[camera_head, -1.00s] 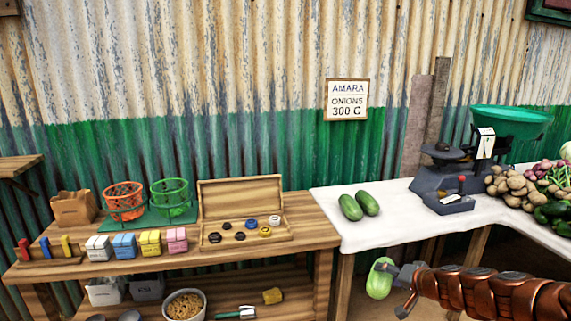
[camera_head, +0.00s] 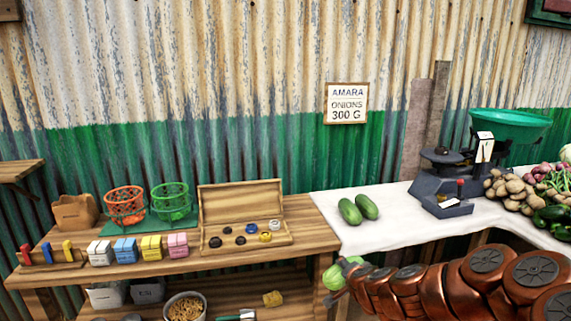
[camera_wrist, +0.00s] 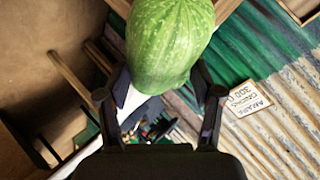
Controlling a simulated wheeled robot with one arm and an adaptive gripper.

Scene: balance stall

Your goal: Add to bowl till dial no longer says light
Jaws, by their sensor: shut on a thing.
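My gripper (camera_head: 349,272) is shut on a light-green striped vegetable (camera_head: 332,278), held in the air in front of the white-covered table. The vegetable also shows large in the wrist view (camera_wrist: 170,45), between my fingers. The green bowl (camera_head: 510,125) sits on top of the dark scale (camera_head: 440,185) at the right, well away from my gripper. The inside of the bowl is mostly hidden. The scale's white dial face (camera_head: 485,147) stands beside the bowl; its reading is too small to tell.
Two cucumbers (camera_head: 350,211) lie on the white cloth (camera_head: 390,235). Potatoes (camera_head: 508,188) and other vegetables crowd the scale's right side. A wooden bench (camera_head: 320,235) at left holds baskets, coloured blocks and an open box of weights (camera_head: 240,205). A sign (camera_head: 346,103) reads "AMARA ONIONS 300 G".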

